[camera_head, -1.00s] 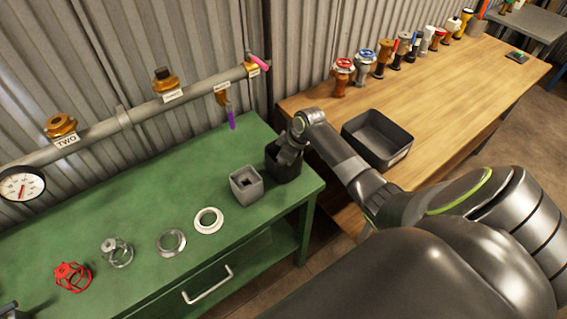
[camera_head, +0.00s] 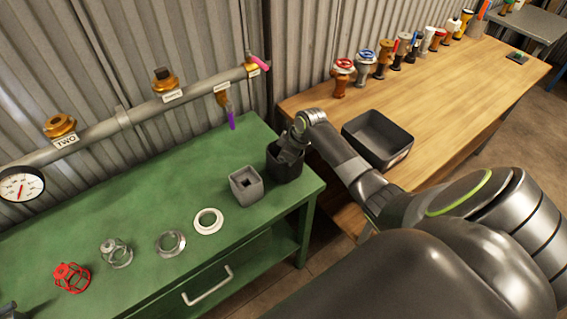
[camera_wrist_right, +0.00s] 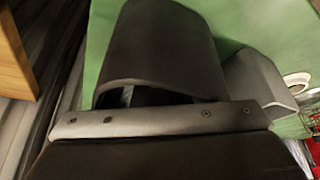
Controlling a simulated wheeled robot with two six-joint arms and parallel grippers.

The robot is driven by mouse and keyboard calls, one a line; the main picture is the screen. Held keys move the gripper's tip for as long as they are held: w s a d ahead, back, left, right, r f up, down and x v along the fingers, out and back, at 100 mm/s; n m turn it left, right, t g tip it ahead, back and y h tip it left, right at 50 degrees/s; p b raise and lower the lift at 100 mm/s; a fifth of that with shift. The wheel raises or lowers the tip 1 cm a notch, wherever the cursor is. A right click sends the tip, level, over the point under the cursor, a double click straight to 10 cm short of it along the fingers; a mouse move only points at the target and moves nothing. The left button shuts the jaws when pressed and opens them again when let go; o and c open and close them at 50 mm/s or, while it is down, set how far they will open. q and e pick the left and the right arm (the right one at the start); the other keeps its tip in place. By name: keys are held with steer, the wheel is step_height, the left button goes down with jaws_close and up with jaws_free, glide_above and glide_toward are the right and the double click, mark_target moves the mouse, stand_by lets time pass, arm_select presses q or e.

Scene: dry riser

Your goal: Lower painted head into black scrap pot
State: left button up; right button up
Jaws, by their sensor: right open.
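The black scrap pot (camera_head: 285,169) stands on the right end of the green bench, beside a grey square block. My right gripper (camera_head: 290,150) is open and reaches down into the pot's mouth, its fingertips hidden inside. In the right wrist view, the pot's dark wall (camera_wrist_right: 155,42) fills the upper middle, and my gripper body covers its opening. I cannot make out a painted head; the pot's inside is hidden by the gripper. My left gripper cannot be made out.
The grey block (camera_head: 246,186) with a square hole stands close left of the pot. White and grey rings, a clear fitting and a red cage (camera_head: 71,277) lie further left. A pipe (camera_head: 125,118) runs behind. A dark open bin (camera_head: 378,139) sits on the wooden bench.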

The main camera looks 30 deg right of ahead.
steer(key=b+v, duration=0.1)
steer(key=v, duration=1.6)
